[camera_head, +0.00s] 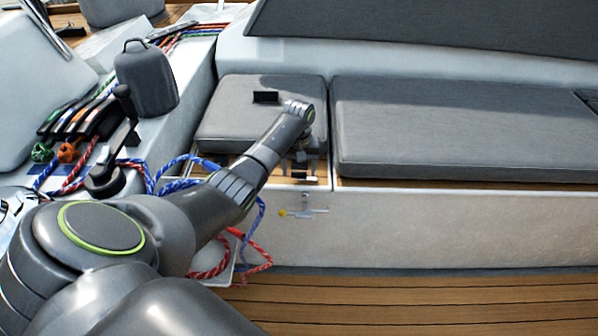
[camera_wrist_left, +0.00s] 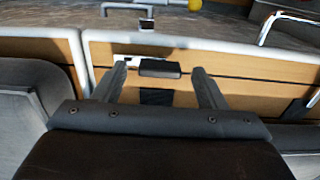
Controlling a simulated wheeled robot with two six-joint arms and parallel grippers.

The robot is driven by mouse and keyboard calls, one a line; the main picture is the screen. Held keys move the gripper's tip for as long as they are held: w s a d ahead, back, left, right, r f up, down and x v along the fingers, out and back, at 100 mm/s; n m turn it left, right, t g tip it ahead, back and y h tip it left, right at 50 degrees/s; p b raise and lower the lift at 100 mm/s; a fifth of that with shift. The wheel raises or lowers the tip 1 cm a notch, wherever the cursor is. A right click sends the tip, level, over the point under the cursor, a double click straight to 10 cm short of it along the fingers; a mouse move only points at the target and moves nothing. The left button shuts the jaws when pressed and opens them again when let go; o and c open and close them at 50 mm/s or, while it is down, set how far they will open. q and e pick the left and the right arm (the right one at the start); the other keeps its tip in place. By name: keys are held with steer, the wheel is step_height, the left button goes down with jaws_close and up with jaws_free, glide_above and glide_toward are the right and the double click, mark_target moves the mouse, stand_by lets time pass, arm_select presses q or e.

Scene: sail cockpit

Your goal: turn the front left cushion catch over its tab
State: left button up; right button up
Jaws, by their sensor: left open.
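The front left cushion (camera_head: 250,115) is a grey pad on the wooden seat at the left. In the wrist view a small black catch (camera_wrist_left: 160,68) lies on the wood near the seat's front edge, with a white plate beside it. A darker black piece (camera_wrist_left: 155,97), perhaps the tab, shows between it and my gripper's palm. My left gripper (camera_wrist_left: 160,69) is open, its fingertips on either side of the catch, with gaps. In the head view the gripper (camera_head: 300,160) is at the cushion's front edge, partly hidden by my wrist. My right gripper is not in view.
A longer grey cushion (camera_head: 450,130) lies to the right. A latch with a yellow knob (camera_head: 303,212) sits on the white seat front. A winch (camera_head: 105,175) and red and blue ropes (camera_head: 185,170) crowd the left. The wooden floor (camera_head: 430,305) is clear.

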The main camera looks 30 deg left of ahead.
arm_select(q)
steer(key=shift+f, duration=0.4)
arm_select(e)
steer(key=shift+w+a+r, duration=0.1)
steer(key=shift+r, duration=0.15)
arm_select(q)
steer(key=c, duration=1)
